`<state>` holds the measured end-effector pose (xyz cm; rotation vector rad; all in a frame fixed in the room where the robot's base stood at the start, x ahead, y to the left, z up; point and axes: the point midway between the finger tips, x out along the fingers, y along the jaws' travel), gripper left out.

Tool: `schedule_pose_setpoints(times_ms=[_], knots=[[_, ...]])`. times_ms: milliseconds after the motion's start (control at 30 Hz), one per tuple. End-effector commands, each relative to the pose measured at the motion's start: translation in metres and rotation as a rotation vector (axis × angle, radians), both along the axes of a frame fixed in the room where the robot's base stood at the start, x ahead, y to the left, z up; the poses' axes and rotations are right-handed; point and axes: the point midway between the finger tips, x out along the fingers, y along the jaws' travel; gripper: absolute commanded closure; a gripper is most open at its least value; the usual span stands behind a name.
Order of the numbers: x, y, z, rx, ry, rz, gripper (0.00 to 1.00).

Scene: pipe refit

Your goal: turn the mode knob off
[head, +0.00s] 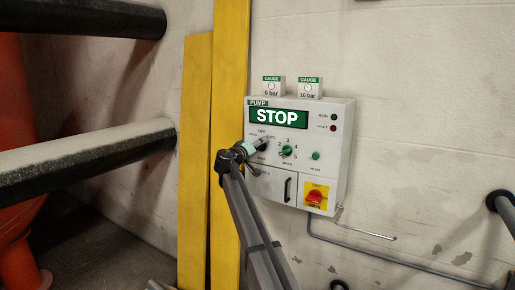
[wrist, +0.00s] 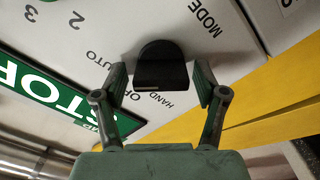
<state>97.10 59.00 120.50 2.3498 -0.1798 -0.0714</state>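The pump control box (head: 322,170) hangs on the wall with a green STOP display (head: 278,117). Its black mode knob (wrist: 160,62) is in the middle of the wrist view, between my two fingertips. AUTO, HAND and MODE labels show around it; the OFF label (head: 263,131) shows in the head view. A small pale mark is on the knob's near edge; which label it points to I cannot tell. My gripper (wrist: 161,85) is open around the knob, with a narrow gap at each side. In the head view my gripper (head: 252,146) mostly hides the knob.
Right of the mode knob are a green speed knob (head: 286,151), a green reset button (head: 316,156) and a red main switch (head: 315,197) on yellow. A yellow post (head: 229,80) stands close at the left.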

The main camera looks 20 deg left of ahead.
Motion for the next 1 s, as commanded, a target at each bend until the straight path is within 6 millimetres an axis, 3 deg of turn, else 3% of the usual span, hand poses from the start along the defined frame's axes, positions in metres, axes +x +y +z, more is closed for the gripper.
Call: schedule_pose_setpoints(times_ms=[267, 433, 1000], knots=[[-0.001, 0.0, -0.002, 0.001, 0.002, -0.001, 0.25], [-0.013, 0.001, -0.002, 0.001, 0.001, 0.0, 0.25], [-0.107, 0.015, -0.002, 0.001, 0.001, 0.0, 0.25]])
